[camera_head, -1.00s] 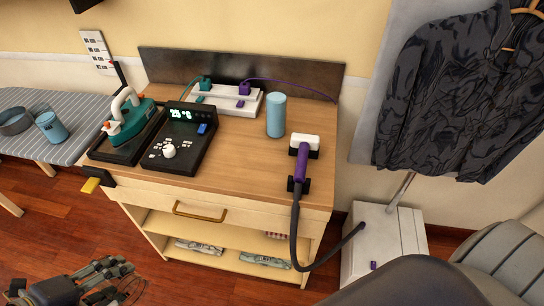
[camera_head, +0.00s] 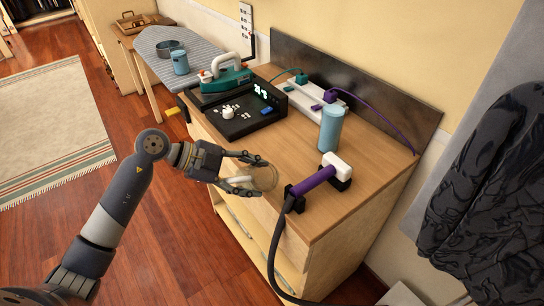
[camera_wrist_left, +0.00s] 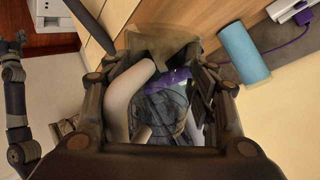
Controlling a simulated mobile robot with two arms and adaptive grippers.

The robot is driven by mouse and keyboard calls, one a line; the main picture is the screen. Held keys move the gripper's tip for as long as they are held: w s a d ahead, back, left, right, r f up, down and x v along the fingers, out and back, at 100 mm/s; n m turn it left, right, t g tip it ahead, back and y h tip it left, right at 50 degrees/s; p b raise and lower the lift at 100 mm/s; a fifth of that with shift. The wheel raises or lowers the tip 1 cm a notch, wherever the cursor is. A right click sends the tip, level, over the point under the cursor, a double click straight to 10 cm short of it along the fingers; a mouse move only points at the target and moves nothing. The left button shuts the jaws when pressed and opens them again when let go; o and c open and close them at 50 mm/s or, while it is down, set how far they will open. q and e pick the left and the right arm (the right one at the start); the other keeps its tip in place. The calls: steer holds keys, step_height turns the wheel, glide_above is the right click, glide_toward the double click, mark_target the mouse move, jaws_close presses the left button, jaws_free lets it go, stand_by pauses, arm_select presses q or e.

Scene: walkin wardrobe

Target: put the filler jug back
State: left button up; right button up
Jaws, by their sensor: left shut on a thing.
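My left gripper (camera_head: 252,172) is shut on a see-through jug (camera_head: 264,179) with a pale handle, which I take to be the filler jug. It holds the jug by the front edge of the wooden cabinet top. Whether the jug touches the top cannot be told. In the left wrist view the jug (camera_wrist_left: 165,50) shows between the fingers, its pale handle (camera_wrist_left: 120,102) by the left finger. My right gripper cannot be made out.
The cabinet top (camera_head: 275,146) carries a blue cylinder (camera_head: 331,128), a purple-and-white steamer head (camera_head: 318,178) with a dark hose, a black control panel (camera_head: 236,113), a teal iron (camera_head: 226,78) and a power strip (camera_head: 312,100). An ironing board (camera_head: 160,45) stands behind, left.

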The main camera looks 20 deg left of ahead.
arm_select(q)
steer(key=w+a+r+n+t+b, duration=0.35)
steer(key=w+a+n+t, duration=0.8)
steer(key=w+a, duration=0.55)
steer(key=shift+n+g, duration=0.65)
steer(key=shift+n, duration=0.3)
steer(key=d, duration=0.4)
steer(key=d+f+p, duration=0.1)
steer(key=d, duration=0.7)
steer(key=shift+s+d+f, duration=0.1)
steer(key=shift+d+f, duration=0.15)
steer(key=shift+d, duration=0.1)
steer(key=shift+d+f, duration=0.15)
steer(key=shift+d, duration=0.35)
steer(key=shift+d+p, duration=0.3)
steer(key=shift+d, duration=0.05)
steer(key=f, duration=0.1)
steer(key=f+b, duration=0.1)
steer(key=f, duration=0.1)
steer(key=shift+d+f+b, duration=0.3)
steer(key=shift+a, duration=0.1)
arm_select(e)
steer(key=f, duration=0.1)
steer(key=a+f, duration=0.1)
steer(key=f, duration=0.2)
steer(key=shift+s+a+f, duration=0.1)
steer(key=shift+s+a, duration=0.05)
steer(key=shift+a, duration=0.2)
